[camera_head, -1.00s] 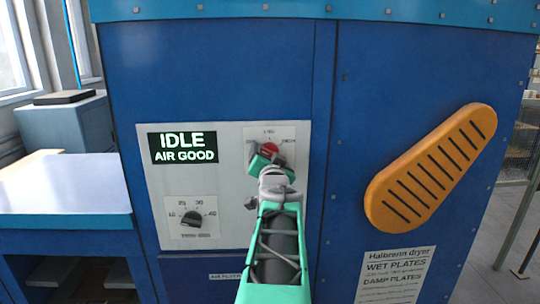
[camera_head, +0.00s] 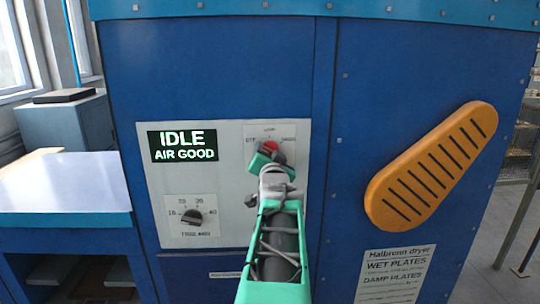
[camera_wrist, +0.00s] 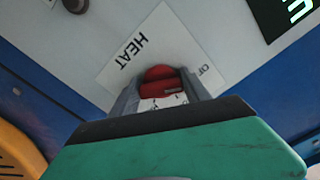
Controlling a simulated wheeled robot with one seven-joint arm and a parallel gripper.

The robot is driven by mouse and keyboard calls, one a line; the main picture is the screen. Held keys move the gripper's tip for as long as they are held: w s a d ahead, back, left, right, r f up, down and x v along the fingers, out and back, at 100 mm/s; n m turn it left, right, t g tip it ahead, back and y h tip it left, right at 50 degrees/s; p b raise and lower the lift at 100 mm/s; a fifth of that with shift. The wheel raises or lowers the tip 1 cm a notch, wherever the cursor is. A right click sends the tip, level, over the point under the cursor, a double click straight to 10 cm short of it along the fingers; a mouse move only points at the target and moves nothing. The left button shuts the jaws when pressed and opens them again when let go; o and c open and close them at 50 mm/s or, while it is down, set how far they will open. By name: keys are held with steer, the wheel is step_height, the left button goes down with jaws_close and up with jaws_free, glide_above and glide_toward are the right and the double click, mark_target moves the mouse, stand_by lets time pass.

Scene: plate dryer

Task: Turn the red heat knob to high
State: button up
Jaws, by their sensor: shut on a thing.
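Which mark the knob points at is hard to tell.
A display (camera_head: 183,146) reads IDLE, AIR GOOD. A black timer knob (camera_head: 192,217) is at the panel's lower left. An orange slotted handle-like part (camera_head: 430,167) is on the right. A white-topped counter (camera_head: 62,185) stands at left.

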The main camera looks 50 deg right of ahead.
steer(key=shift+f+m+b, duration=0.2)
steer(key=shift+m+b, duration=0.1)
steer(key=shift+b, duration=0.05)
steer(key=shift+f+b, duration=0.1)
steer(key=shift+b, duration=0.25)
steer(key=m+b, duration=0.4)
steer(key=shift+w+f+b, duration=0.1)
steer(key=shift+f+b, duration=0.05)
steer(key=shift+b, duration=0.15)
steer(key=m+b, duration=0.2)
steer(key=m, duration=0.1)
steer(key=m+b, duration=0.3)
steer(key=shift+a+r+m, duration=0.1)
steer(key=shift+r+m, duration=0.1)
steer(key=shift+m, duration=0.1)
steer(key=m+b, duration=0.1)
steer(key=m, duration=0.1)
steer(key=m+b, duration=0.1)
steer(key=m, duration=0.1)
steer(key=m+b, duration=0.1)
steer(key=m, duration=0.1)
steer(key=shift+r, duration=0.25)
steer(key=m+b, duration=0.1)
steer(key=m, duration=0.5)
steer(key=shift+r+m, duration=0.15)
steer(key=shift+m, duration=0.15)
